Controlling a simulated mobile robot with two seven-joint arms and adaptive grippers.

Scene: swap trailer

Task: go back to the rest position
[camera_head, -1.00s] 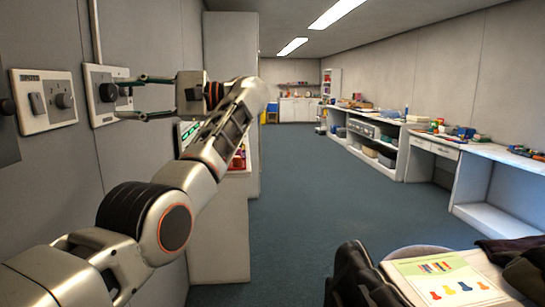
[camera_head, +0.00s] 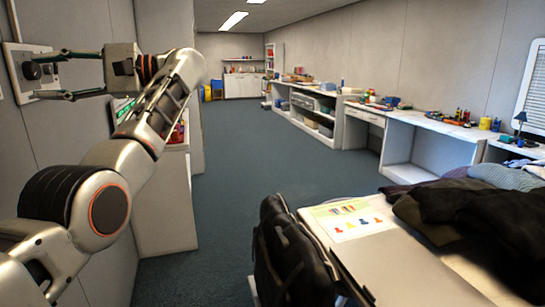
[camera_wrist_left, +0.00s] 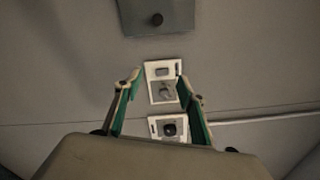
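My left gripper (camera_head: 40,75) reaches toward the left wall in the head view, its two green-lined fingers spread apart. A white wall plate (camera_head: 18,52) with a black knob (camera_head: 31,70) is by the fingertips at the picture's left edge. In the left wrist view the open gripper (camera_wrist_left: 159,75) holds nothing. One white plate with a grey knob (camera_wrist_left: 165,91) shows between the fingers, and another with a black knob (camera_wrist_left: 170,129) shows nearer the palm. I cannot tell how far the fingertips are from the wall. My right gripper is not in view.
A desk with a coloured chart (camera_head: 350,222) and dark clothes (camera_head: 460,212) stands at front right, with a black bag (camera_head: 290,255) at its near side. A white cabinet (camera_head: 165,205) stands beyond my left arm. The blue floor (camera_head: 235,190) between is clear.

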